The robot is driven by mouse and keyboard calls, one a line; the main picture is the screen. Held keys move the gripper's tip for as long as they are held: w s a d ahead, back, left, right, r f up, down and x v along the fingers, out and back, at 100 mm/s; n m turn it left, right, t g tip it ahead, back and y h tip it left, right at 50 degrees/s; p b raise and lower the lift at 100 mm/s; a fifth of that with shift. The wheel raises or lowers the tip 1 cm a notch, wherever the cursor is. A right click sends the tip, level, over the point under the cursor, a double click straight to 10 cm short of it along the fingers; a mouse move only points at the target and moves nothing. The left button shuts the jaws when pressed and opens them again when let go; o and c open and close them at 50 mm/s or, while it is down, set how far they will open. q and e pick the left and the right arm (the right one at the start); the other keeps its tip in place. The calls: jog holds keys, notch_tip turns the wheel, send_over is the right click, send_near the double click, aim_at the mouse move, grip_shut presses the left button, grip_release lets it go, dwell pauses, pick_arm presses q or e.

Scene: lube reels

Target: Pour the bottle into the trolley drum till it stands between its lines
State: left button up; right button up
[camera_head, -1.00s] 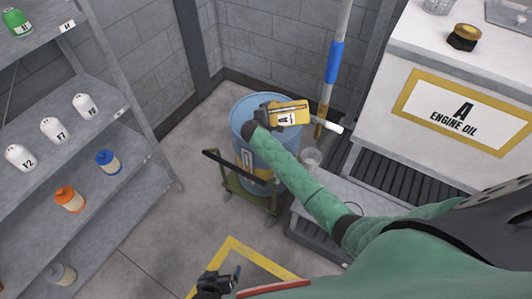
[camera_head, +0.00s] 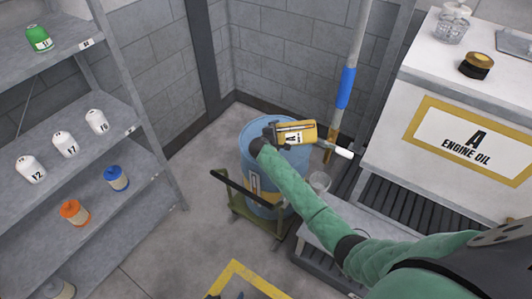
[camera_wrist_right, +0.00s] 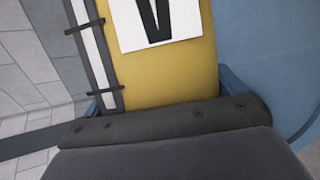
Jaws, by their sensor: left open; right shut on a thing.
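The yellow bottle (camera_head: 297,132) has a white label and a long white spout (camera_head: 343,152). It lies well over on its side above the blue trolley drum (camera_head: 260,132), spout pointing right and slightly down in the picture. My right gripper (camera_head: 270,137) is shut on it. In the right wrist view the bottle's yellow side (camera_wrist_right: 165,75) fills the middle, with a pale strip (camera_wrist_right: 92,45) crossed by two dark bands. The drum stands upright on a green trolley (camera_head: 240,208). No liquid stream or drum level is readable.
Shelves (camera_head: 95,215) with several small bottles stand at left. A white counter (camera_head: 430,75) with an engine oil sign (camera_head: 472,140) is at right. A blue-banded pole (camera_head: 346,88) rises behind. Floor left of the trolley is clear.

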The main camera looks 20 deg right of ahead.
jog(key=shift+s, duration=0.1)
jog(key=s+m+y, duration=0.1)
jog(key=s, duration=0.1)
jog(key=shift+s+a+f+t, duration=0.1)
jog(key=shift+s+t, duration=0.25)
jog(key=shift+t, duration=0.05)
jog(key=shift+s+m, duration=0.4)
jog(key=shift+s, duration=0.05)
jog(key=r+m+t+y, duration=0.1)
jog(key=r, duration=0.2)
jog(key=r+m+t+y, duration=0.1)
jog(key=r+m, duration=0.1)
jog(key=r, duration=0.1)
jog(key=a+r+m+t, duration=0.1)
jog(key=r, duration=0.3)
jog(key=shift+w+y, duration=0.3)
jog(key=shift+y, duration=0.1)
jog(key=s+d+r+m+t+y+b, duration=0.1)
jog(key=s+d+r+m+t+b, duration=0.3)
jog(key=d+r+m+b, duration=0.1)
jog(key=d+m, duration=0.1)
jog(key=m, duration=0.1)
jog(key=shift+s+r+m+t, duration=0.25)
jog(key=shift+s+m+t, duration=0.05)
jog(key=shift+s, duration=0.05)
jog(key=shift+r, duration=0.1)
